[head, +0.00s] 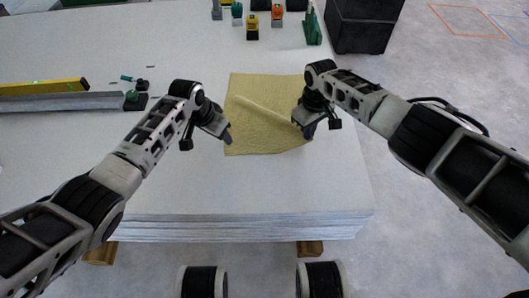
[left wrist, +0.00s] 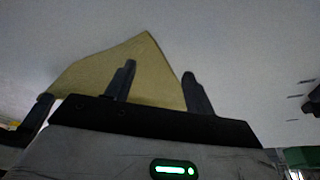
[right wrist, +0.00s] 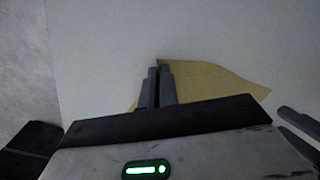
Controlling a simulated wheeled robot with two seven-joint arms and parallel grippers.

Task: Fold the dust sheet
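The dust sheet (head: 258,110) is a thin yellow cloth lying on the pale panel stack (head: 200,190), with a raised ridge running across it towards my right gripper. My right gripper (head: 308,134) is at the sheet's near right corner. In the right wrist view its fingers (right wrist: 158,75) are close together at the sheet's edge, apparently pinching it; the contact itself is hidden. My left gripper (head: 227,138) is at the sheet's near left edge. In the left wrist view its fingers (left wrist: 160,80) are wide apart, with the sheet (left wrist: 150,70) showing between and beyond them.
A yellow level (head: 45,87) and a grey bar (head: 60,102) lie at the left, with small tools (head: 136,99) beside them. Several coloured tools (head: 252,24) stand at the back. A black crate (head: 362,25) is at the back right. The panel in front of the sheet is clear.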

